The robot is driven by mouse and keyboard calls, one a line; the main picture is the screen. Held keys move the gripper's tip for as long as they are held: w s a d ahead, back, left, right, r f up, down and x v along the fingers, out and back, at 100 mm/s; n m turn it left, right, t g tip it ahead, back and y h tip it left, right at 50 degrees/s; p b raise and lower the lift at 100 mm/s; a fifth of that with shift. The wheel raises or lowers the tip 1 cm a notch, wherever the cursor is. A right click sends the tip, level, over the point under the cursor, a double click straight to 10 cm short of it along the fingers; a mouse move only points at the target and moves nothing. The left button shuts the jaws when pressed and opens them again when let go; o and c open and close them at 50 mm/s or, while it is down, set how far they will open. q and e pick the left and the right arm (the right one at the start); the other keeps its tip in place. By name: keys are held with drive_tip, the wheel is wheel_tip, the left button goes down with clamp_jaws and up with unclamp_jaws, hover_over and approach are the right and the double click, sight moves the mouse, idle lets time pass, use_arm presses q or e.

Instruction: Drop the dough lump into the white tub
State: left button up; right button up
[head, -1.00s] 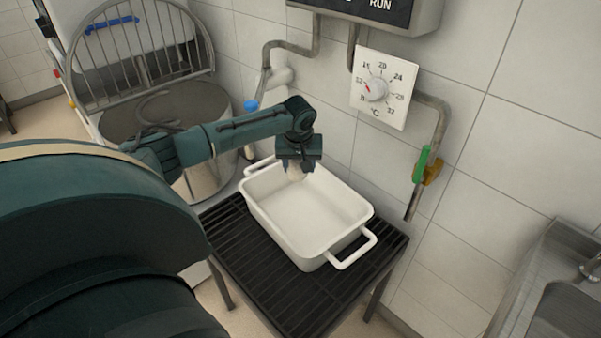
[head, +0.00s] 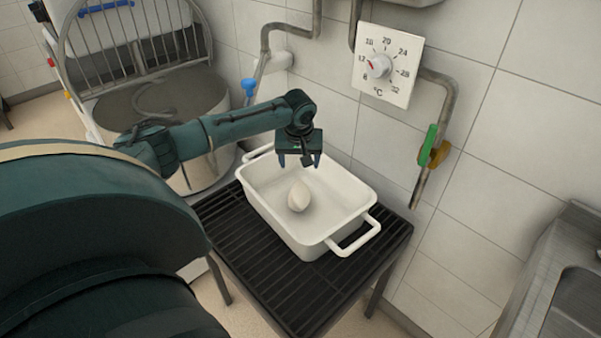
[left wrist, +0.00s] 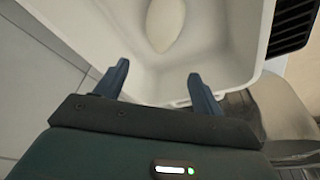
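The white tub (head: 268,214) is a rectangular pan with a handle at each end. The pale dough lump (head: 299,196) is inside the tub, below my left gripper and apart from it. My left gripper (head: 299,163) is over the far-left part of the tub, open and empty, fingers pointing down. In the left wrist view the open fingers (left wrist: 157,84) are in front of the tub (left wrist: 240,50), and the dough lump (left wrist: 165,22) is beyond the fingertips, cut off by the top edge. My right gripper is not in view.
The tub stands on a black slatted stand (head: 290,290) against the tiled wall. A steel mixer bowl with a wire guard (head: 140,45) is at the left. A temperature dial (head: 388,65) and pipes are on the wall. A steel sink (head: 570,290) is at the right.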

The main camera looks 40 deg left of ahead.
use_arm(q)
drive_tip(key=shift+o, duration=0.7)
drive_tip(key=shift+f, duration=0.1)
drive_tip(key=p+v, duration=0.1)
drive_tip(key=v, duration=1.2)
